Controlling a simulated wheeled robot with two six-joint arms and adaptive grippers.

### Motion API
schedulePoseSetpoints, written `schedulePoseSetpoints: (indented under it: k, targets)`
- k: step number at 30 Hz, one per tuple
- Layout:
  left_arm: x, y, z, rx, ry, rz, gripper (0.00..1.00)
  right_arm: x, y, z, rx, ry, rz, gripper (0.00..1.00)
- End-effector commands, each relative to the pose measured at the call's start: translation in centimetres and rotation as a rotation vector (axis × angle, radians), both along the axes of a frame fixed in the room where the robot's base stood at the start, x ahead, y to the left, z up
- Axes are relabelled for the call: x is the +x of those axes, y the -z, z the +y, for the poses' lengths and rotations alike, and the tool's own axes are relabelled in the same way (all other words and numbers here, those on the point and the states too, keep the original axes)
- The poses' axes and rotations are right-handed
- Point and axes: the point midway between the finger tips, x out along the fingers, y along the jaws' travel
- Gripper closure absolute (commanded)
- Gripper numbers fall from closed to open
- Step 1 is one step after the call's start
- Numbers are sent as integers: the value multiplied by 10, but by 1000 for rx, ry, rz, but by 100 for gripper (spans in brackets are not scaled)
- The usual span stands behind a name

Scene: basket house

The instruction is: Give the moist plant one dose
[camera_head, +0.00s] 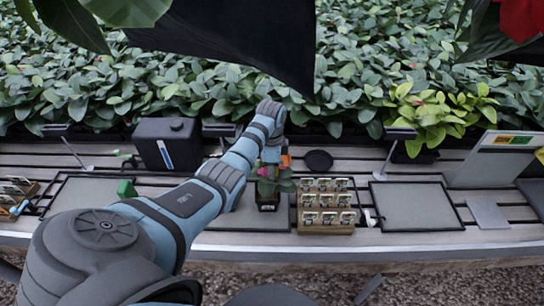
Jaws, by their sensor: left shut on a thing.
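A small potted plant (268,188) with green leaves and a pink bloom stands in a dark square pot on the middle grey mat (226,222). My left arm reaches from the lower left to just behind and above this plant. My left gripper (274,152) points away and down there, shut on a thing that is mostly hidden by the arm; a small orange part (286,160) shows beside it. I cannot tell whether it touches the plant. No label for moist shows clearly. My right gripper is not in view.
A wooden rack (326,224) of small labelled pots or cards stands right of the plant. A dark tank (167,144) with a blue strip stands back left. A black round disc (319,161) lies behind. The right grey mat (414,206) is empty. A panel (495,160) stands far right.

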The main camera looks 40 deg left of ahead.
Motion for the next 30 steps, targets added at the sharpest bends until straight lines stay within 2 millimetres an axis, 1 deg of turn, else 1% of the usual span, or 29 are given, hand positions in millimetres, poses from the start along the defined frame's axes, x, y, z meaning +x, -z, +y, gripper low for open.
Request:
schedulePoseSetpoints:
  k: [30]
  targets:
    - [0,10,0,0,0,0,94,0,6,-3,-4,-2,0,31]
